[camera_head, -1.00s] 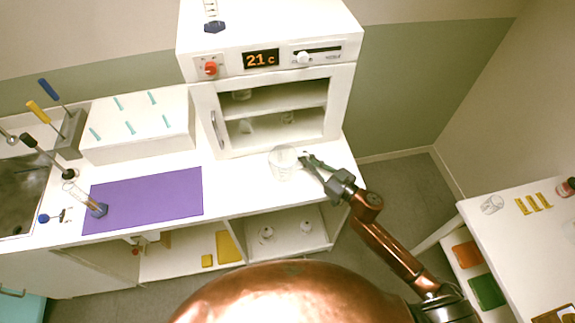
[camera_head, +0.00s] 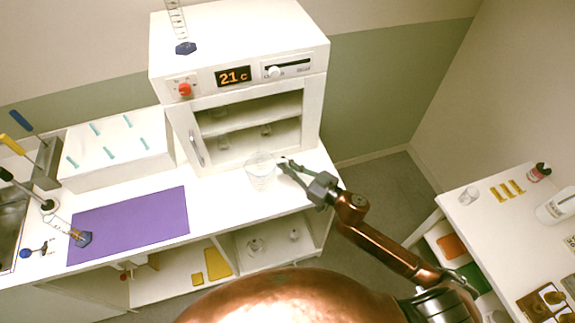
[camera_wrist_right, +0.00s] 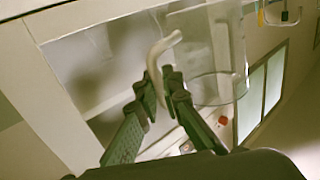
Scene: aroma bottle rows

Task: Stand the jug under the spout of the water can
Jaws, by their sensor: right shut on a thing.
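The jug (camera_head: 260,172) is clear, see-through glass. In the head view it is upright near the right end of the white bench, in front of the oven; I cannot tell whether it touches the bench. My right gripper (camera_head: 284,166) is at the jug's right side. In the right wrist view the gripper (camera_wrist_right: 164,84) is shut on the jug's pale handle (camera_wrist_right: 158,58), with the clear wall of the jug (camera_wrist_right: 217,55) beyond it. A white container (camera_head: 557,206), perhaps the water can, is partly cut off at the right edge; its spout is not clear. My left gripper is not in view.
The white oven (camera_head: 240,40) stands behind the jug. A purple mat (camera_head: 130,225) lies on the bench to the left. A white side table (camera_head: 490,225) at the right holds a small glass (camera_head: 468,196), yellow pieces and a dark-capped bottle (camera_head: 538,172). Floor shows between bench and table.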

